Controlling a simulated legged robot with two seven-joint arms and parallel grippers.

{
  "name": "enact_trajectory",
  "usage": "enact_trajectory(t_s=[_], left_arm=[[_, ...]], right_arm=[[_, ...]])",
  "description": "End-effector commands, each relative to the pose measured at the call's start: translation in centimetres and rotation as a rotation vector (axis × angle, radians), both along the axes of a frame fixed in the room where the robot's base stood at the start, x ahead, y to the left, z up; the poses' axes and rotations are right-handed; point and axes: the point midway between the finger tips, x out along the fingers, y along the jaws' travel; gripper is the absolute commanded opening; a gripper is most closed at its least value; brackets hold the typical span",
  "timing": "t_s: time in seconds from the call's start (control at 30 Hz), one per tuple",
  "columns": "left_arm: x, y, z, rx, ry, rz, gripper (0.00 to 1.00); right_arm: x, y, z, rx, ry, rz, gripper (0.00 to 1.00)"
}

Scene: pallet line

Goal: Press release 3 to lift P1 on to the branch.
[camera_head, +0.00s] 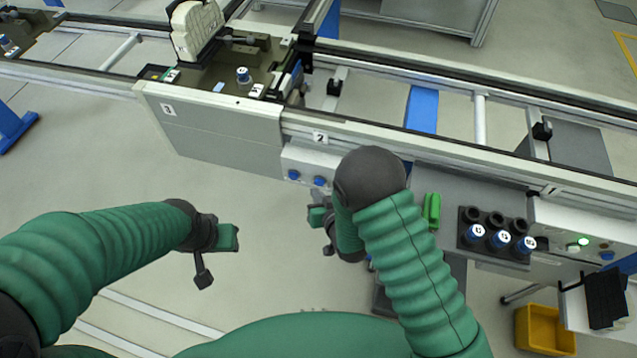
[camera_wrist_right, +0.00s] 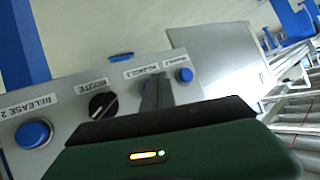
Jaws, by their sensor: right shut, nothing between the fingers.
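In the right wrist view a control panel has a blue button labelled RELEASE 2 (camera_wrist_right: 33,134), a black ROUTE knob (camera_wrist_right: 102,104) and a second blue button (camera_wrist_right: 185,75). The label by that second button is too small to read surely. In the head view my right gripper (camera_head: 318,214) is below the panel's blue buttons (camera_head: 320,181). My left gripper (camera_head: 226,238) hangs over the floor; its jaws are unclear. A pallet (camera_head: 218,78) carries a white part; no P1 mark is legible.
The conveyor rail (camera_head: 390,135) runs across behind the panel. A yellow bin (camera_head: 545,332) is on the floor.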

Motion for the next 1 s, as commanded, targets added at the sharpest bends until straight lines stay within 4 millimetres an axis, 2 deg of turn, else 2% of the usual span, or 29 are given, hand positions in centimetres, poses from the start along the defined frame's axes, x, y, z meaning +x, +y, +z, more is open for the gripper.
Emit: enact_trajectory(t_s=[1.0], left_arm=[[0.00,0.00,-0.16,0.000,0.000,0.000,0.36]], right_arm=[[1.14,-0.43,0.12,0.000,0.000,0.000,0.00]])
